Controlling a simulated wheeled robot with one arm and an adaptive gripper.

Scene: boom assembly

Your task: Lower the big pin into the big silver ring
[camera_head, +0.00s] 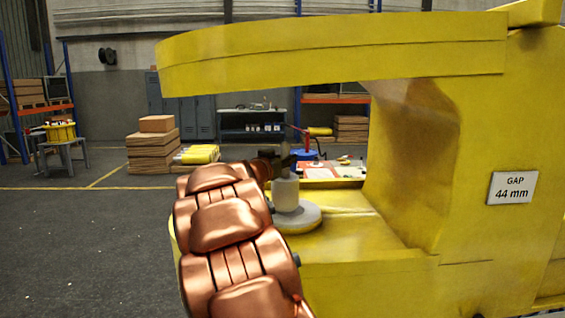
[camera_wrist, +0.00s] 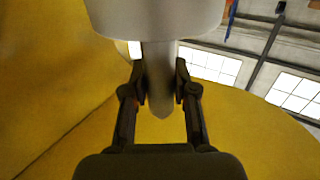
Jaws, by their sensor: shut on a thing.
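The big pin (camera_head: 286,194) is a grey upright cylinder with a narrower, pointed upper end. My gripper (camera_head: 284,160) is shut on that narrow end; in the wrist view the fingers of my gripper (camera_wrist: 160,88) press on both sides of the pin's shaft (camera_wrist: 159,62), and the wide body fills the top of that picture. The big silver ring (camera_head: 308,219) lies flat on the lower yellow jaw. The pin's thick lower end overlaps the ring in the head view. Its bottom and the ring's hole are hidden, so I cannot tell whether it is inside.
The yellow boom's upper beam (camera_head: 330,58) hangs over the pin and gripper, and its thick body (camera_head: 500,130) closes the gap on the right. A sign (camera_head: 511,188) reads GAP 44 mm. Behind are a workbench (camera_head: 250,124) and stacked boards (camera_head: 153,153). Open floor lies left.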

